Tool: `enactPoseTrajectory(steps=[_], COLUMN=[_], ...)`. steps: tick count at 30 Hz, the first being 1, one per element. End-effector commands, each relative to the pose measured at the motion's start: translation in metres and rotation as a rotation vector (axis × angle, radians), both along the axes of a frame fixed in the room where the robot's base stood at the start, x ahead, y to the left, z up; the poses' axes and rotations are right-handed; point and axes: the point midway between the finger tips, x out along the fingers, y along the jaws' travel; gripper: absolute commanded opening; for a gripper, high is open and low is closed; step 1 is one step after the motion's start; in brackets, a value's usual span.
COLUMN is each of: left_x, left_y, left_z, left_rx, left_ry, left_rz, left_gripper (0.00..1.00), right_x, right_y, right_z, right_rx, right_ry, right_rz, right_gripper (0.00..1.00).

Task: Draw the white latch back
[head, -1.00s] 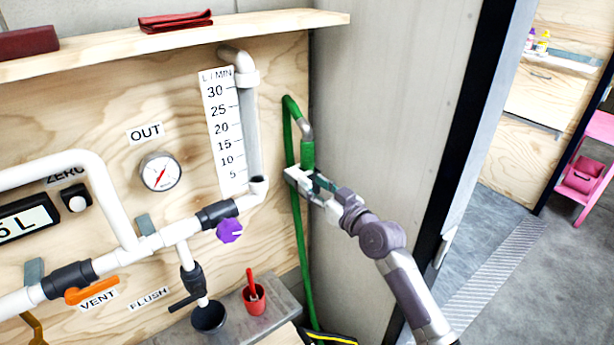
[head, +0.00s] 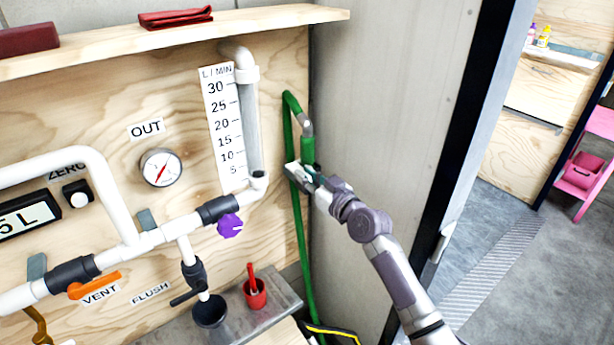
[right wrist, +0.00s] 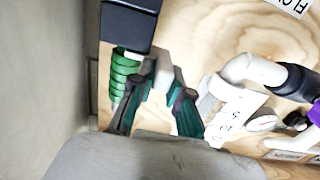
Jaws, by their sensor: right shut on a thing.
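My right gripper (head: 302,174) is at the green hose coupling (head: 308,150), near the corner of the plywood panel. In the right wrist view its two dark teal fingers (right wrist: 160,100) stand on either side of a pale block, which I take to be the white latch (right wrist: 160,68). The gripper is shut on it. Green coils (right wrist: 124,72) lie just left of the fingers. In the head view the latch is mostly hidden by the gripper. My left gripper is not in view.
The green hose (head: 299,240) hangs beside the clear flow tube (head: 250,125). White pipes with a purple knob (head: 229,226) and an orange handle (head: 93,286) are at left. A red cup (head: 254,293) stands below. The grey wall (head: 385,110) is close on the right.

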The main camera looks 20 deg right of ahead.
Motion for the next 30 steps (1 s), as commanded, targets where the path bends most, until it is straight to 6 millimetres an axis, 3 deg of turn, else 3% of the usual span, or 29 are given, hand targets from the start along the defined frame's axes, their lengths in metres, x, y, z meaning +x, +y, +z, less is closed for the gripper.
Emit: enactPoseTrajectory(steps=[6,13,19,20,24,30], left_x=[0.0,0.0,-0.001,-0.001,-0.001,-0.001], left_y=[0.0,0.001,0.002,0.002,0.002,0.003], left_z=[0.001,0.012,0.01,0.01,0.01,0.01], left_rx=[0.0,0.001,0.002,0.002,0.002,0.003], left_ry=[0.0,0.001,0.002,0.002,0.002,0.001], left_rz=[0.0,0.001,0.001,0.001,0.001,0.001], left_gripper=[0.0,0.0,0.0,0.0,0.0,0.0], right_x=[-0.001,-0.009,-0.009,-0.009,-0.009,-0.008], right_y=[0.001,0.024,0.025,0.025,0.025,0.023], right_z=[0.0,0.0,-0.001,-0.001,-0.001,-0.001], right_rx=[0.0,0.0,0.0,0.0,0.0,0.0], right_ry=[0.001,0.002,0.003,0.003,0.003,0.001], right_rz=[0.0,0.002,0.004,0.004,0.004,0.001], right_gripper=[0.0,0.0,0.0,0.18,0.41,0.42])
